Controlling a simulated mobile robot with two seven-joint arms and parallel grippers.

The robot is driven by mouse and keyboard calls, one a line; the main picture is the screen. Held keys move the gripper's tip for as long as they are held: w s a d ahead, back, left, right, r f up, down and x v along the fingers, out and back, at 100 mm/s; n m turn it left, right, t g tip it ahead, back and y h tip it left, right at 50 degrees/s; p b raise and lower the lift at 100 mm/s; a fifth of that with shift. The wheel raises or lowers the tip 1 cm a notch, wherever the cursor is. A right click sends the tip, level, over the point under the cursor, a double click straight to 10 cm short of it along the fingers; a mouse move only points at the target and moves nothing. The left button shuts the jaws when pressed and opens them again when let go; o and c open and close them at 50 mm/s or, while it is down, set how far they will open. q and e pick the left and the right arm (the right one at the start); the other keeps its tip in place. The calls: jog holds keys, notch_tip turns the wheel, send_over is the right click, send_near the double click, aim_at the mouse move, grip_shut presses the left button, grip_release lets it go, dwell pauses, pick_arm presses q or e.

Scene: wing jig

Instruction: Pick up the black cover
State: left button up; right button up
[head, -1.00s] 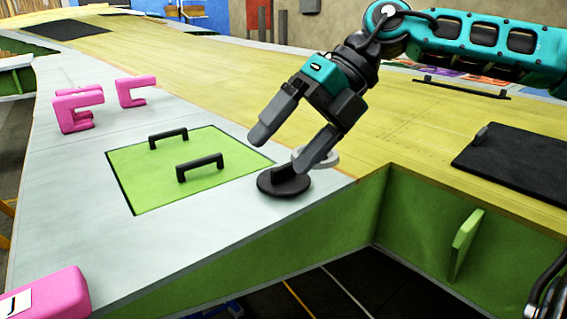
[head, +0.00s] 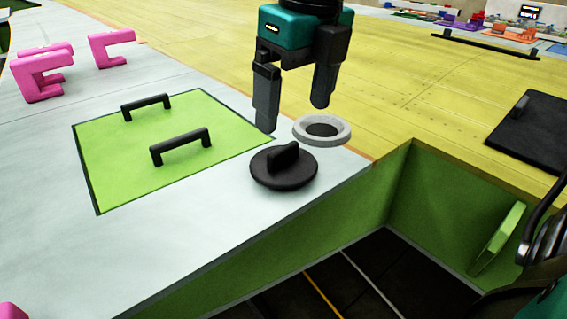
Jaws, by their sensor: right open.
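The black cover (head: 284,172) is a round disc with a raised bar handle across its top. It lies flat on the white wing surface, near the front edge, just in front of a grey ring (head: 322,130) around a dark round opening. My right gripper (head: 294,118) is open and points down, above and behind the cover, with nothing between its fingers. Its fingertips are apart from the cover's handle. My left gripper is not in view.
A green panel (head: 165,185) with two black handles lies left of the cover. Pink clamps (head: 112,50) stand at the back left. A black plate (head: 535,130) lies at the right. The surface drops off at an edge into a green-walled recess (head: 400,190).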

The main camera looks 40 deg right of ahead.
aim_at(283, 147)
jog(key=shift+w+a+f, duration=0.1)
jog(key=shift+w+f, duration=0.15)
jog(key=shift+f, duration=0.8)
jog(key=shift+w+a+f, duration=0.15)
jog(key=shift+w+f, duration=0.1)
jog(key=shift+f, duration=0.85)
jog(key=shift+w+a+f, duration=0.1)
jog(key=shift+w+f, duration=0.15)
jog(key=shift+f, duration=0.8)
jog(key=c, duration=1.3)
jog(key=shift+r, duration=0.1)
